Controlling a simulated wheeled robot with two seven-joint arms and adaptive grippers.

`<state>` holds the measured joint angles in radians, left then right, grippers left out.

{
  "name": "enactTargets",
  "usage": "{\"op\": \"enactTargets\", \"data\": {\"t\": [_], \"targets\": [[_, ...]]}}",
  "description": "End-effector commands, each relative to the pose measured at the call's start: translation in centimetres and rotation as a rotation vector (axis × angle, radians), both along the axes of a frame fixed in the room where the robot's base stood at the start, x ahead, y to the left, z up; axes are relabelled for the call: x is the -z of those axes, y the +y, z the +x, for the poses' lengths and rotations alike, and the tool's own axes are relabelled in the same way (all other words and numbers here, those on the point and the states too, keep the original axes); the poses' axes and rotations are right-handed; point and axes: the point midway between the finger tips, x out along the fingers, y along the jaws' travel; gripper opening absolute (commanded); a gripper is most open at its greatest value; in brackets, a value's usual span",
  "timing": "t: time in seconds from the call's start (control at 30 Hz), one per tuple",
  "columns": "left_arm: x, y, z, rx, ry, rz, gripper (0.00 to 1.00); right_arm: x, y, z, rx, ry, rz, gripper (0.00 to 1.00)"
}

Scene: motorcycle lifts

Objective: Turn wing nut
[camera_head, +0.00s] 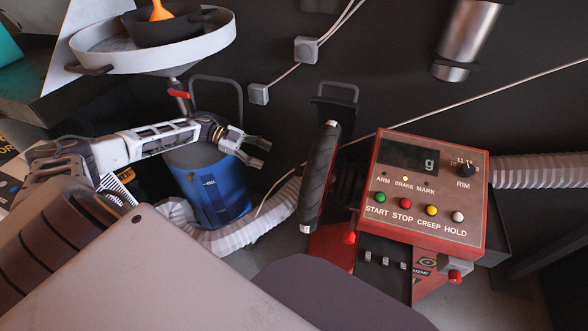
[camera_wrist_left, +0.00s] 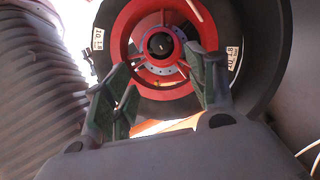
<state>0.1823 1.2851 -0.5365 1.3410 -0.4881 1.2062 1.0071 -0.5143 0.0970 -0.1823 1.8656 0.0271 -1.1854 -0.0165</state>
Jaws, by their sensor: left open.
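A wheel with a black tyre (camera_head: 319,180) stands nearly edge-on beside the red balancer in the head view. In the left wrist view its red rim (camera_wrist_left: 128,22) faces me, with a dark round hub (camera_wrist_left: 160,44) at the centre. I cannot clearly make out the wing nut's wings there. My left gripper (camera_head: 262,153) is open and empty, to the left of the wheel and pointing toward it. In the left wrist view its two fingers (camera_wrist_left: 158,60) are spread in front of the rim, with the hub between them. My right gripper is not in view.
The red control box (camera_head: 430,190) with a display and several buttons stands right of the wheel. A blue drum (camera_head: 215,190) stands below my left forearm, under a round white tray (camera_head: 150,58). A ribbed hose (camera_head: 240,232) runs along the floor by the drum.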

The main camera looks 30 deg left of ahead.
Motion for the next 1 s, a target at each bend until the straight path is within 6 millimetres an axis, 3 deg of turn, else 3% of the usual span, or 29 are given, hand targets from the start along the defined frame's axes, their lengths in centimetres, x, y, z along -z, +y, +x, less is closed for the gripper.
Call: {"op": "enactTargets", "data": {"t": [0.27,0.63,1.0], "targets": [[1.2,-2.7,1.0,0.001,-0.002,-0.001,0.57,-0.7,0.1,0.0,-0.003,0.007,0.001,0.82],[3.0,-7.1,2.4,0.002,-0.001,-0.001,0.57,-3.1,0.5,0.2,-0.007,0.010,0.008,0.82],[4.5,-10.7,3.7,0.001,-0.001,-0.001,0.57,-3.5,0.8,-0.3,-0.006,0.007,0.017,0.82]]}}
